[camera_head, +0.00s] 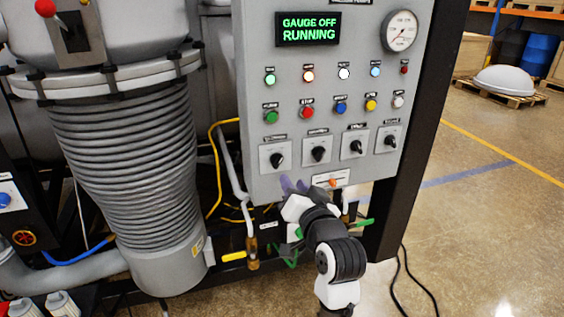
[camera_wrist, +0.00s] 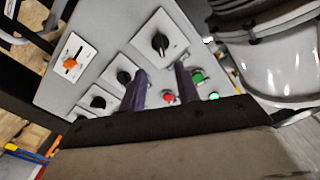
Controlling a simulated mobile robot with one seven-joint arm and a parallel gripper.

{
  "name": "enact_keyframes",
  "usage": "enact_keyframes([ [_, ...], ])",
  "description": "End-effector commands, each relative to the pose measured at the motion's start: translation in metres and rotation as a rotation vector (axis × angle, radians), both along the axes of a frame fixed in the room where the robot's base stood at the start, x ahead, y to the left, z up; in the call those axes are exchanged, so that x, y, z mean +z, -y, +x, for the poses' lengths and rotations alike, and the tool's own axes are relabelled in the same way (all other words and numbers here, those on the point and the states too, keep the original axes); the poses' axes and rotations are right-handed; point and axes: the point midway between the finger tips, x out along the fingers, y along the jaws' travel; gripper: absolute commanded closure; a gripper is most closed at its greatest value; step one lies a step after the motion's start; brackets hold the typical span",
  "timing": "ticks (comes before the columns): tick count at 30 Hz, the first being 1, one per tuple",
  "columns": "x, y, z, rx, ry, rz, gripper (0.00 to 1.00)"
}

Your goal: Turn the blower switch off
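The grey control panel (camera_head: 255,60) has a row of black rotary switches on white plates: the leftmost switch (camera_head: 277,159), the second (camera_head: 318,153), the third (camera_head: 355,147) and the rightmost (camera_head: 391,140). Their labels are too blurred to read, so I cannot tell which is the blower switch. My gripper (camera_head: 292,186) is just below the leftmost switch. In the wrist view my gripper (camera_wrist: 160,72) shows two purple fingers spread apart with nothing between them. The leftmost switch (camera_wrist: 160,43) lies just beyond the fingertips, and the second switch (camera_wrist: 124,77) is beside the left finger.
A display (camera_head: 308,29) reads "GAUGE OFF RUNNING". Buttons and lamps, including a red button (camera_head: 307,112), sit above the switches. An orange-levered switch (camera_head: 332,182) is at the panel's lower edge. A ribbed grey column (camera_head: 130,170) stands left.

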Motion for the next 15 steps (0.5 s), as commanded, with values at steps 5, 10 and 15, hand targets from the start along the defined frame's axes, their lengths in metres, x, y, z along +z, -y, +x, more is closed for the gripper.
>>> enact_keyframes([
  [5, 0.003, -0.014, 0.038, 0.002, -0.002, -0.002, 0.68],
  [10, 0.003, -0.023, 0.067, 0.001, 0.0, -0.002, 0.68],
  [15, 0.002, -0.028, 0.083, 0.001, 0.001, -0.002, 0.68],
])
